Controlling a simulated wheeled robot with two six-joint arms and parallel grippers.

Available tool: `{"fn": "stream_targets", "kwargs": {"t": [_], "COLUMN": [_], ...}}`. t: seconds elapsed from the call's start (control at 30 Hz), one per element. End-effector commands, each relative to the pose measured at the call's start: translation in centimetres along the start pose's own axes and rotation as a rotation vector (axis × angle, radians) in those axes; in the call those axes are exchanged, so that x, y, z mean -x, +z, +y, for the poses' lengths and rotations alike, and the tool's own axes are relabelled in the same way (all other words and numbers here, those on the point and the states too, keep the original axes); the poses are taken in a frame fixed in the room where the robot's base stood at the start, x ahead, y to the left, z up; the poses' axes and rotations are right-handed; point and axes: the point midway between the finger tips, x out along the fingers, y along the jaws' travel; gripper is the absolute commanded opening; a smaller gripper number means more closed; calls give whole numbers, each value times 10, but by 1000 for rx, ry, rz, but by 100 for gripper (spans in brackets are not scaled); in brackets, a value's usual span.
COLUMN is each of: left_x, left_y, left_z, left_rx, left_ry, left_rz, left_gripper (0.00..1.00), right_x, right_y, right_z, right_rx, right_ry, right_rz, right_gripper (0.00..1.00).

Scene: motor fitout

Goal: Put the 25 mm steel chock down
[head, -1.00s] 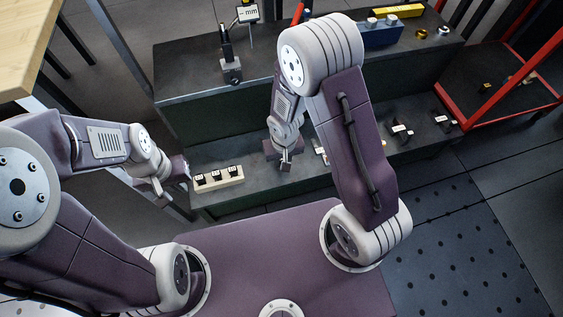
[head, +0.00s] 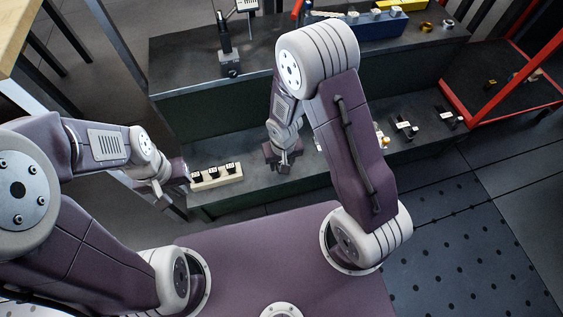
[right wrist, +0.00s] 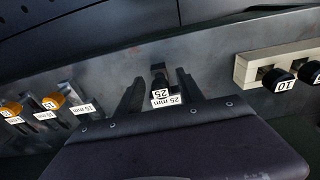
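The 25 mm steel chock (right wrist: 160,84) is dark, with white "25" and "25 mm" labels. In the right wrist view it stands between the two fingers of my right gripper (right wrist: 159,92), with a visible gap to the left finger; the right gap is partly covered by the label. It appears to rest on the grey lower shelf (right wrist: 105,72). In the head view my right gripper (head: 283,164) is low over that shelf, and the chock is too small to make out. My left gripper (head: 176,180) is left of the shelf, its fingers unclear.
A cream rack (head: 218,181) with several dark knobs sits left of my right gripper. Chocks with orange knobs and 15 mm labels (right wrist: 79,110) stand on the other side. More chocks (head: 404,128) are farther right. The raised upper shelf (head: 185,68) lies behind.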

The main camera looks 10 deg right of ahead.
Motion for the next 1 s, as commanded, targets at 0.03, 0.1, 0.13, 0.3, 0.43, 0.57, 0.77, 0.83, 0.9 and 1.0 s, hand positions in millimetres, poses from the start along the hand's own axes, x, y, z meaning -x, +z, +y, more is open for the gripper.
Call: {"fn": "stream_targets", "kwargs": {"t": [0.03, 0.1, 0.13, 0.3, 0.43, 0.57, 0.77, 0.83, 0.9, 1.0], "left_x": [0, 0, 0, 12, 42, 70, 94, 97, 97, 96], "left_y": [0, 0, 0, -1, -4, -7, -10, -10, -10, -10], "left_z": [0, 0, 0, 0, 1, 1, 2, 2, 2, 2], "left_rx": [0, 0, 0, 0, 0, 0, 0, 0, 0, 0], "left_ry": [0, 0, 0, 0, 0, 0, 0, 0, 0, 0], "left_rz": [0, 0, 0, 0, 0, 0, 0, 0, 0, 0], "left_gripper": [0, 0, 0, 0, 0, 0, 0, 0, 0, 0], "right_x": [0, 0, 0, 13, 49, 84, 118, 123, 124, 125], "right_y": [0, 0, 0, -1, -2, -2, -1, 0, 0, 0], "right_z": [0, 0, 0, 0, 0, 0, 0, 0, 0, 0], "right_rx": [0, 0, 0, 0, 1, 1, 1, 1, 1, 0], "right_ry": [0, 0, 0, 0, 0, -1, 0, 0, 0, 0], "right_rz": [0, 0, 0, 1, 2, 2, 0, 0, 0, 1], "right_gripper": [44, 44, 44, 44, 44, 44, 44, 44, 44, 44]}}
